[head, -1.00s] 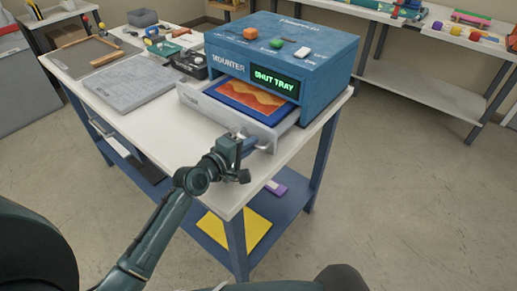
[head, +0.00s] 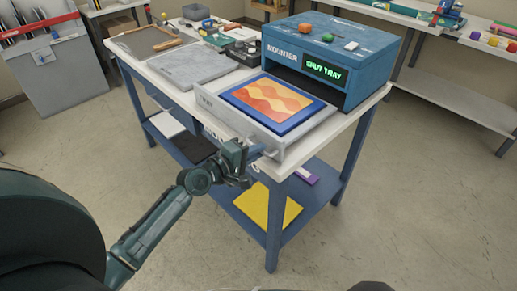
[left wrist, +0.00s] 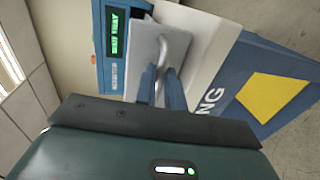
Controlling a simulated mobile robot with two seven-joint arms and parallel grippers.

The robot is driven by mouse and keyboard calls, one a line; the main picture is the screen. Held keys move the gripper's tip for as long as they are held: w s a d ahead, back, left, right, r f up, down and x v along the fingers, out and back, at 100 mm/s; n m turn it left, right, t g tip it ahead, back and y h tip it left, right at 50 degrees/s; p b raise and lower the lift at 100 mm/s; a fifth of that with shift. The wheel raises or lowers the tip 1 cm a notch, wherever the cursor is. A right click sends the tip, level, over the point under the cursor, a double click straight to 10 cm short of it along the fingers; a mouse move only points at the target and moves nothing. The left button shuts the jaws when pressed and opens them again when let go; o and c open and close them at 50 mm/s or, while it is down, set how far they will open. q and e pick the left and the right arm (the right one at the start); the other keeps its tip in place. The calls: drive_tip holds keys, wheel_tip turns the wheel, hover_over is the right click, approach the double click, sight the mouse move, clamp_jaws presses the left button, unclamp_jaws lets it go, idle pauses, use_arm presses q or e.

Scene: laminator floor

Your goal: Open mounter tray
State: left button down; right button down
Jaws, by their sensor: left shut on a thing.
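The blue mounter (head: 330,55) stands on the worktable, its green display (head: 325,69) reading "SHUT TRAY". Its grey tray (head: 225,112) is pulled well out at the front. A blue board with an orange and yellow wavy pattern (head: 272,98) lies in the tray. My left gripper (head: 246,152) is at the tray's front, shut on the tray handle. In the left wrist view the handle (left wrist: 165,55) runs between the two fingers (left wrist: 160,88), and the tray front (left wrist: 150,42) is close beyond. My right gripper is not in view.
The worktable (head: 150,62) also holds a grey mat (head: 188,69), a wood-edged board (head: 150,42) and several small tools behind. A yellow sheet (head: 268,206) lies on the lower shelf. Open floor (head: 420,200) lies to the right.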

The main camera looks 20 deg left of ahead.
use_arm(q)
drive_tip(key=shift+s, duration=0.3)
drive_tip(key=c, duration=1.5)
unclamp_jaws()
drive_tip(key=shift+a, duration=0.1)
drive_tip(key=b+v, duration=0.1)
drive_tip(key=v, duration=1.2)
